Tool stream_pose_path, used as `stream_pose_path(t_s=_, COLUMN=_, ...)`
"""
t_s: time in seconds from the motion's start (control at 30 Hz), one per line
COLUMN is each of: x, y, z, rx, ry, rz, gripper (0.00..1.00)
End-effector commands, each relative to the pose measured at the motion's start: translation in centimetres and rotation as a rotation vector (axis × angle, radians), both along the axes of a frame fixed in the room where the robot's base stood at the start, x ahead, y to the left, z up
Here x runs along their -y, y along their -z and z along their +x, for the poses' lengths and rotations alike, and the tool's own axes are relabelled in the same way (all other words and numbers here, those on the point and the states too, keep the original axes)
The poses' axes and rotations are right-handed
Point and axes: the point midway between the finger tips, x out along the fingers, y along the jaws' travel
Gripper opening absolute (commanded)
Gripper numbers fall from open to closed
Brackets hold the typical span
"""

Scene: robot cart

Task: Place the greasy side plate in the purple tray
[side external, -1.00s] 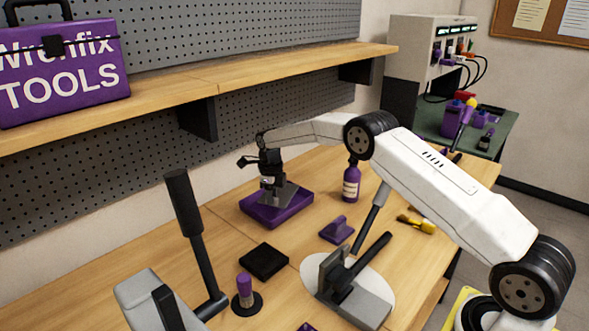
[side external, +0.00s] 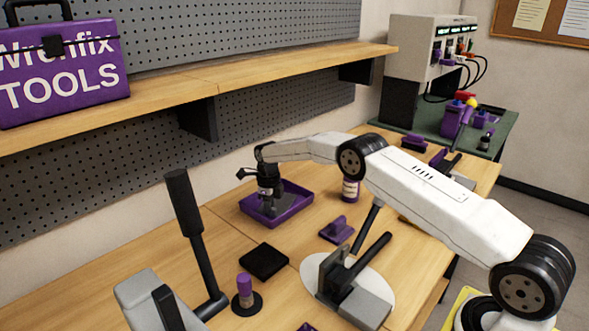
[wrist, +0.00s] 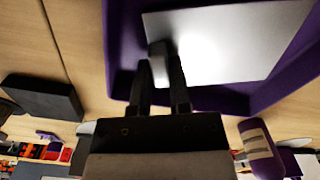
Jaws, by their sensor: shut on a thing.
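The side plate is a flat grey metal plate (side external: 290,194), also in the wrist view (wrist: 235,40). It has a small raised grip at its edge. The purple tray (side external: 297,210) is on the bench below the shelf; its walls surround the plate in the wrist view (wrist: 122,70). My gripper (side external: 267,203) points down into the tray. In the wrist view my gripper (wrist: 159,68) is shut on the plate's grip. The plate is inside the tray walls, but I cannot tell whether it lies fully on the floor. No grease is discernible.
A purple bottle (side external: 350,189) stands right of the tray, partly behind my arm. The shelf (side external: 220,80) overhangs the back. Bare bench surrounds the tray.

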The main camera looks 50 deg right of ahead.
Motion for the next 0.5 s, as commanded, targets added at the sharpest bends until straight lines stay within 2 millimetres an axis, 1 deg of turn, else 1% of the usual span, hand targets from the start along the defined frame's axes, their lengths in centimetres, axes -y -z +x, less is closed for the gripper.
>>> stream_pose_path(t_s=0.43, x=0.01, y=0.40, z=0.04, rx=0.001, ry=0.000, rz=-0.001, gripper=0.00)
stream_pose_path(t_s=0.47, x=0.00, y=0.46, z=0.00, rx=0.000, ry=0.000, rz=0.000, gripper=0.29)
stream_pose_path(t_s=0.5, x=0.00, y=0.44, z=0.00, rx=0.000, ry=0.000, rz=0.000, gripper=0.42)
